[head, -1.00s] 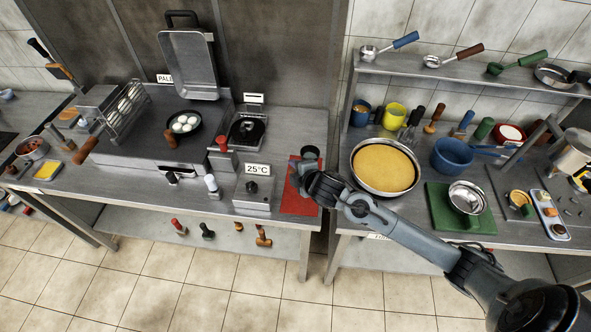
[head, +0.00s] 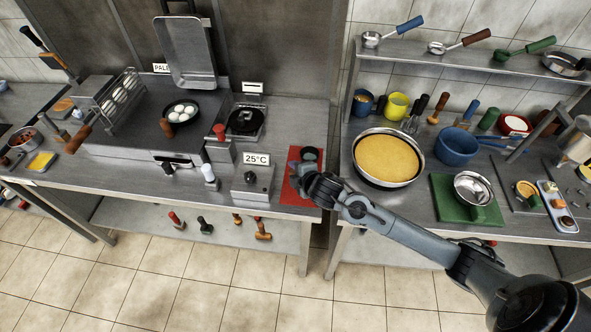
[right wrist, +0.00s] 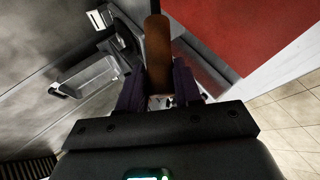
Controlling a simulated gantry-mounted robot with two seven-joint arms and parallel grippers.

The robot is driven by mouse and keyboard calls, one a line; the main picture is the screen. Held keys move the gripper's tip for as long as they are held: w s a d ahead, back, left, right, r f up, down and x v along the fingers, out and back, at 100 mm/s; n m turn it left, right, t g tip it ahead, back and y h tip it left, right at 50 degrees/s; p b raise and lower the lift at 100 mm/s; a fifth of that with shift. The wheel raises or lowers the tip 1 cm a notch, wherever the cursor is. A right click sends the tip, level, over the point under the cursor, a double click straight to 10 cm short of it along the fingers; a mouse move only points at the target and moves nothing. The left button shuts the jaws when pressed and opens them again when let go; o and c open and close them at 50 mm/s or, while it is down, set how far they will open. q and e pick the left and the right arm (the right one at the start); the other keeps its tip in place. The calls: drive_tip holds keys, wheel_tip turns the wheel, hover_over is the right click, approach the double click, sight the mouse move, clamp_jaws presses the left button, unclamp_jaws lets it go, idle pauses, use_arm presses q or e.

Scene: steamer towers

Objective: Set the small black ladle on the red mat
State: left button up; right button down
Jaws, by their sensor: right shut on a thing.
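The red mat (head: 290,191) lies at the right end of the left counter, and also shows at the upper right of the right wrist view (right wrist: 245,35). My right gripper (head: 318,186) is over the mat, coming in from the right. In the right wrist view it is shut on a brown handle (right wrist: 157,50) between its fingers. In the head view a round black ladle bowl (head: 311,155) shows just beyond the gripper, over the mat's far part. I cannot tell whether it touches the mat. My left gripper is not in view.
The temperature box (head: 252,184) stands just left of the mat, with a small burner (head: 245,121) behind it. A large pan of yellow food (head: 386,158) stands on the right counter across a gap. Several ladles hang or lie on the upper shelf (head: 470,66).

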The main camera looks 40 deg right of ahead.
drive_tip(key=shift+f+b, duration=0.3)
drive_tip(key=shift+f, duration=0.15)
idle(0.7)
drive_tip(key=c, duration=0.7)
unclamp_jaws()
drive_tip(key=shift+w, duration=0.1)
drive_tip(key=shift+f, duration=0.15)
drive_tip(key=v, duration=1.1)
drive_tip(key=shift+p, duration=0.45)
